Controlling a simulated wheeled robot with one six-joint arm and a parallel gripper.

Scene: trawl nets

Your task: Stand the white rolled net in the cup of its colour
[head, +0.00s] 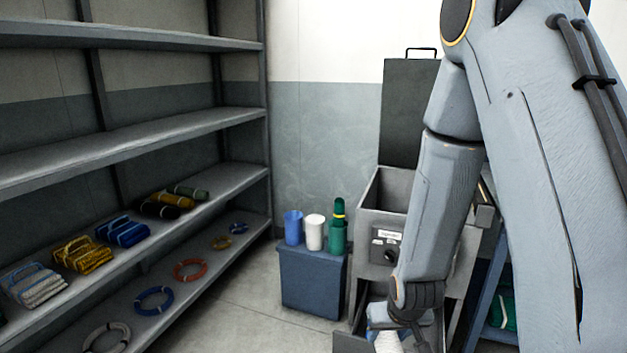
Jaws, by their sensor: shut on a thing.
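My gripper (408,322) points down at the low open drawer, shut on what looks like the white rolled net (388,342). Only part of this net shows, pale with a light blue patch, and the picture's bottom edge cuts it off. I cannot tell whether it still touches the drawer. The white cup (314,233) stands upright on a blue box, between the blue cup (293,228) and the green cup (337,240). No net shows standing in the white cup.
Left shelves (205,172) hold folded nets and rings of rope. The blue box (312,283) stands left of a grey cabinet (382,220) with a raised dark lid (407,112). Its open drawer (352,342) juts out low. Floor (240,300) between shelves and box is clear.

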